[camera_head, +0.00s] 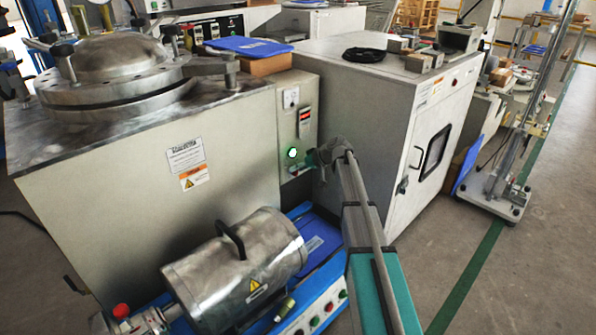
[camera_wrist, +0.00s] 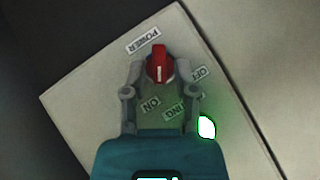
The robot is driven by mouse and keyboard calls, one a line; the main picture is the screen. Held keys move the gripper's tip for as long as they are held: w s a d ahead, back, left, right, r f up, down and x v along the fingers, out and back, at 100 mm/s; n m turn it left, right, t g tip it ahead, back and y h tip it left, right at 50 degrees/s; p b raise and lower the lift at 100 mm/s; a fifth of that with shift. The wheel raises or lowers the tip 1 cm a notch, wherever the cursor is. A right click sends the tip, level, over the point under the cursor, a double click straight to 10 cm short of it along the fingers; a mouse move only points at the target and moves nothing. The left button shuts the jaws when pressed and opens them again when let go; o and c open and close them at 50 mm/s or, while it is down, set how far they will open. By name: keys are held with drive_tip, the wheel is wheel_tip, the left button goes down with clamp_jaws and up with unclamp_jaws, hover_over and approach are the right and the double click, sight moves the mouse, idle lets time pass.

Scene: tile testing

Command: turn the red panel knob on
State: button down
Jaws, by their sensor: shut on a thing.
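The red panel knob (camera_wrist: 160,65) sits on a pale panel in the wrist view, below a POWER label (camera_wrist: 144,41). Its white mark points down the picture, roughly toward the ON label (camera_wrist: 150,104); the OFF label (camera_wrist: 199,73) is to its right. My gripper (camera_wrist: 155,72) is shut on the knob, one finger on each side.
A lit green lamp (camera_wrist: 206,127) is beside the right finger; it also shows in the head view (camera_head: 292,153). A large metal tank cabinet (camera_head: 130,150) stands left, a white cabinet (camera_head: 360,125) right. A motor (camera_head: 240,265) is in front below.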

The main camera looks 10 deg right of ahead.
drive_tip(key=shift+w+a+r, duration=0.1)
drive_tip(key=shift+w+a, duration=0.15)
drive_tip(key=shift+w, duration=0.05)
drive_tip(key=c, duration=0.7)
unclamp_jaws()
drive_tip(key=shift+d, duration=0.1)
drive_tip(key=shift+s, duration=0.15)
drive_tip(key=shift+s, duration=0.15)
